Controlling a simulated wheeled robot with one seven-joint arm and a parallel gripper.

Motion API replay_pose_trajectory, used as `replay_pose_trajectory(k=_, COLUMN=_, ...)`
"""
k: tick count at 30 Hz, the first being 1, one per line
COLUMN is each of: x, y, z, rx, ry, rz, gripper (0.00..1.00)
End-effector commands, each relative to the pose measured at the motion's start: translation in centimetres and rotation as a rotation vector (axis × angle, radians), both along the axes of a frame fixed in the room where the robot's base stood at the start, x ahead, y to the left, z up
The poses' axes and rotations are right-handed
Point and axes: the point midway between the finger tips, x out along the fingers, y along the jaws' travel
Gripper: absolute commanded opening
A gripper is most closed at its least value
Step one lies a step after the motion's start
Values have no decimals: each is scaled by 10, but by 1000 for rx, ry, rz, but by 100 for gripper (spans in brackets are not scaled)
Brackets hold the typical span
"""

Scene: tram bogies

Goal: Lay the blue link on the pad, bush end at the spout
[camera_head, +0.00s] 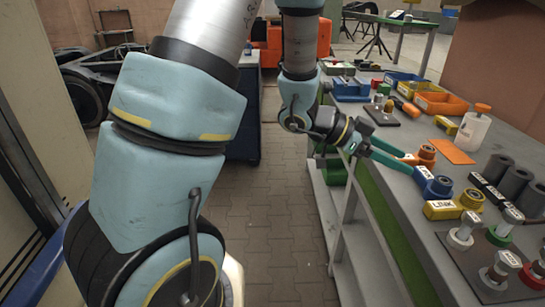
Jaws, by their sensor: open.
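The blue link (438,187) lies on the grey bench, with its round bush end toward the right. My gripper (410,164) has green fingers, open and apart, reaching in from the left. The lower fingertip is close to the left end of the blue link; I cannot tell whether it touches. The upper fingertip is near an orange link (425,156). A flat orange pad (451,152) lies bare farther back on the bench. A white bottle (472,132) with an orange cap stands at the pad's right; a distinct spout is too small to make out.
A yellow link (442,210) lies in front of the blue one. Dark cylinders (515,182) and a black block (487,190) stand to the right. White-topped pieces stand on a dark board (463,267) in front. Orange (440,103) and blue bins line the back.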

Motion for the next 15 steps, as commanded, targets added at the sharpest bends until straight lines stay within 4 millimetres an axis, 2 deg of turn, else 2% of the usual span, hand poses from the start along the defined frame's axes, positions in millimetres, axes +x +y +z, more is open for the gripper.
replay_pose_trajectory(k=2, x=17, y=5, z=0, rx=18, ry=-24, rz=65, gripper=61)
replay_pose_trajectory(k=4, x=47, y=17, z=-1, rx=57, ry=-63, rz=184, gripper=61)
replay_pose_trajectory(k=5, x=64, y=26, z=-2, rx=81, ry=-82, rz=254, gripper=61)
replay_pose_trajectory(k=7, x=107, y=59, z=-4, rx=163, ry=-118, rz=450, gripper=61)
replay_pose_trajectory(k=8, x=125, y=77, z=-5, rx=206, ry=-126, rz=543, gripper=61)
replay_pose_trajectory(k=9, x=146, y=106, z=-7, rx=270, ry=-128, rz=668, gripper=61)
replay_pose_trajectory(k=11, x=167, y=154, z=-10, rx=372, ry=-105, rz=848, gripper=61)
replay_pose_trajectory(k=12, x=175, y=187, z=-13, rx=441, ry=-74, rz=962, gripper=61)
replay_pose_trajectory(k=13, x=176, y=211, z=-15, rx=495, ry=-41, rz=1041, gripper=61)
replay_pose_trajectory(k=15, x=168, y=265, z=-20, rx=614, ry=58, rz=1209, gripper=61)
